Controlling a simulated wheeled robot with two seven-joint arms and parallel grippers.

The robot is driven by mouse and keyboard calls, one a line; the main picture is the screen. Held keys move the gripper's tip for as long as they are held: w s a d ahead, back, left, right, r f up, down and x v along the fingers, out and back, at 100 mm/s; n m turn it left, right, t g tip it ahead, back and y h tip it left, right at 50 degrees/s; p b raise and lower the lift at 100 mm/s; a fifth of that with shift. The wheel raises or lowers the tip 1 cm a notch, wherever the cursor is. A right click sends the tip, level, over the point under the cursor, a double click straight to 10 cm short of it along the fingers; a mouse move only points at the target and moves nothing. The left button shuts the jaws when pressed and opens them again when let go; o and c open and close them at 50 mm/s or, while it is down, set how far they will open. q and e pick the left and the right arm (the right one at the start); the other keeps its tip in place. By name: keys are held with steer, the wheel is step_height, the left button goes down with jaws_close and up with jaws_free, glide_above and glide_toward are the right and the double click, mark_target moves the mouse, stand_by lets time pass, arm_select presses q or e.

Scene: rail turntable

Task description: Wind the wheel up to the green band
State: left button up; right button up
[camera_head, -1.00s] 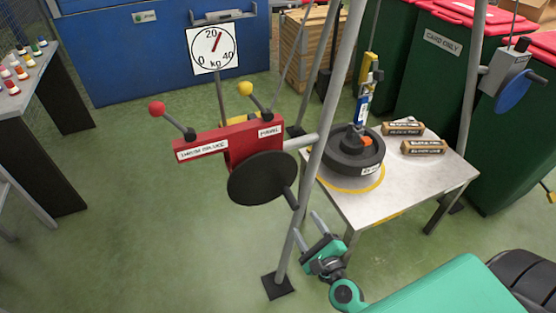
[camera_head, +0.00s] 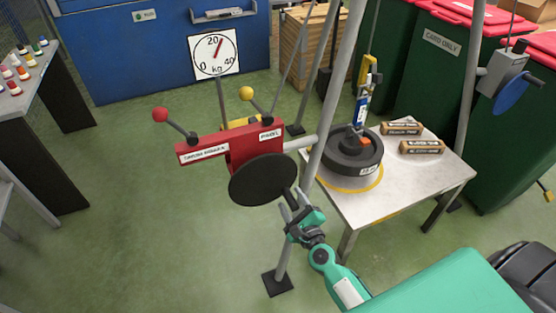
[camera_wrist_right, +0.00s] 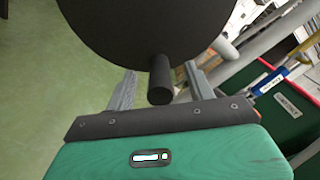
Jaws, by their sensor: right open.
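A red winch box (camera_head: 232,148) with a red-knobbed lever and a yellow-knobbed lever is mounted on a grey tripod leg. Its black crank disc (camera_head: 258,181) faces me, and the short black crank handle (camera_wrist_right: 159,82) sticks out between the fingers of my right gripper (camera_wrist_right: 160,76) in the wrist view. The right gripper (camera_head: 293,200) is open around the handle. A dark round wheel-like weight (camera_head: 352,160) rests on the table under a hanging hook scale (camera_head: 362,102). The dial (camera_head: 215,53) has a red needle near 20. I see no clear green band. My left gripper is out of view.
A metal table (camera_head: 400,185) carries a yellow ring and two small labelled boxes (camera_head: 420,147). A second winch with a blue disc (camera_head: 511,94) is on the right leg. Green bins stand behind.

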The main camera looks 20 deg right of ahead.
jaws_close()
steer(key=shift+s+a+f+m+b, duration=0.1)
steer(key=shift+a+f+m+b, duration=0.7)
steer(key=shift+m, duration=0.3)
steer(key=shift+a+f+m+b, duration=0.2)
steer(key=shift+a+m+b, duration=0.2)
steer(key=shift+m, duration=0.3)
steer(key=shift+a+f, duration=0.1)
steer(key=shift+a, duration=0.05)
steer(key=shift+a+f+m+b, duration=0.25)
steer(key=shift+a+m+b, duration=0.1)
steer(key=shift+a+m, duration=0.2)
steer(key=shift+a+f+m+b, duration=0.15)
steer(key=shift+a+m+b, duration=0.2)
steer(key=shift+a+m, duration=0.5)
steer(key=shift+d+m, duration=0.1)
steer(key=shift+m, duration=0.3)
